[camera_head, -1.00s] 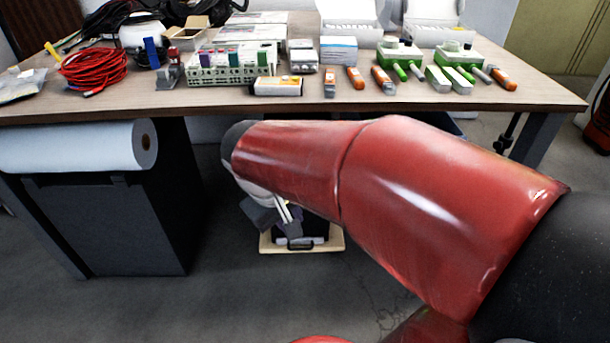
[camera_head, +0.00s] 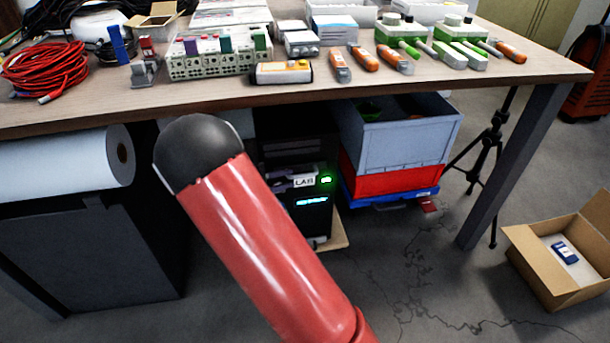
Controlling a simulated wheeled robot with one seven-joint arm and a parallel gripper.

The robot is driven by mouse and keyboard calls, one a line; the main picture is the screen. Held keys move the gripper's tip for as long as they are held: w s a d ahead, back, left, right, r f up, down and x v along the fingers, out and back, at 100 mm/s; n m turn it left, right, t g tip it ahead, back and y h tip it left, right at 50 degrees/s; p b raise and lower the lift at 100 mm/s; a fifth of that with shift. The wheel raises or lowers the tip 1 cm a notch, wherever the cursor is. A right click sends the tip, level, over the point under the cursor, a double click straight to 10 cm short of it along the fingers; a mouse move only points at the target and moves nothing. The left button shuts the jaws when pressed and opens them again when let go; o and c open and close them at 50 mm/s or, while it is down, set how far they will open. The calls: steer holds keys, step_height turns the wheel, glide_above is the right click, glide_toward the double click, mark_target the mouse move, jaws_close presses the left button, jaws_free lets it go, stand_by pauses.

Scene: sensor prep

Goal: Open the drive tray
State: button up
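A black computer tower (camera_head: 318,222) stands under the table, with a white LAB label (camera_head: 304,181), a green light and a lit blue strip on its front. A greyish-purple part (camera_head: 283,181) juts from the front beside the label; I cannot tell whether it is the drive tray or how far out it stands. My red arm with its dark rounded joint crosses in front and covers the tower's left side. My gripper is not visible, so its state and its place relative to the tray are hidden.
The table (camera_head: 420,85) above holds instruments, orange-tipped tools and a red cable coil (camera_head: 45,68). Stacked crates (camera_head: 395,150) stand right of the tower. A tripod (camera_head: 493,150) and an open cardboard box (camera_head: 550,265) are farther right. A dark cabinet (camera_head: 90,240) stands left.

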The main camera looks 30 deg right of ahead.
mark_target(300, 177)
steer(key=x, duration=0.6)
steer(key=shift+s+d+f, duration=0.1)
steer(key=shift+d, duration=0.15)
jaws_close()
